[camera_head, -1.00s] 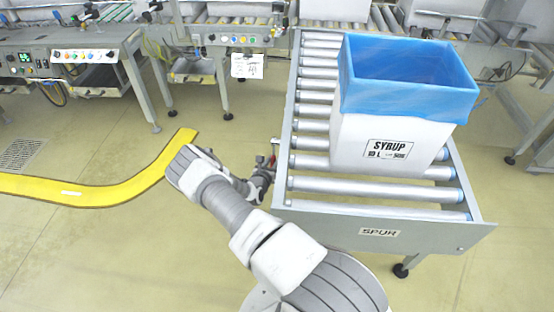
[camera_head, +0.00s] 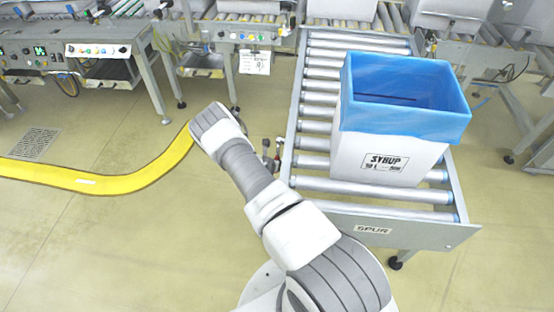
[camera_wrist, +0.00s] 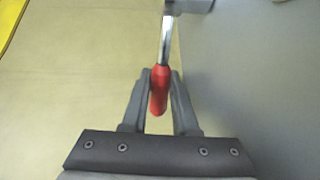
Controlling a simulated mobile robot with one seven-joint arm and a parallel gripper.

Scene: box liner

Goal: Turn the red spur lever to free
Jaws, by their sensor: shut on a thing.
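The red spur lever (camera_wrist: 158,95) has a red grip on a bright metal shaft (camera_wrist: 167,40). In the wrist view it points down toward my palm, and my gripper (camera_wrist: 160,76) is shut on it, one grey finger on each side. In the head view my gripper (camera_head: 269,156) is a small dark shape beside the left rail of the roller spur (camera_head: 372,230), partly hidden by my arm. The lever's detail and setting cannot be made out there.
A white box (camera_head: 384,155) with a blue liner (camera_head: 403,117) stands on the spur rollers. A yellow floor strip (camera_head: 130,180) curves at the left. Control benches (camera_head: 100,50) line the back.

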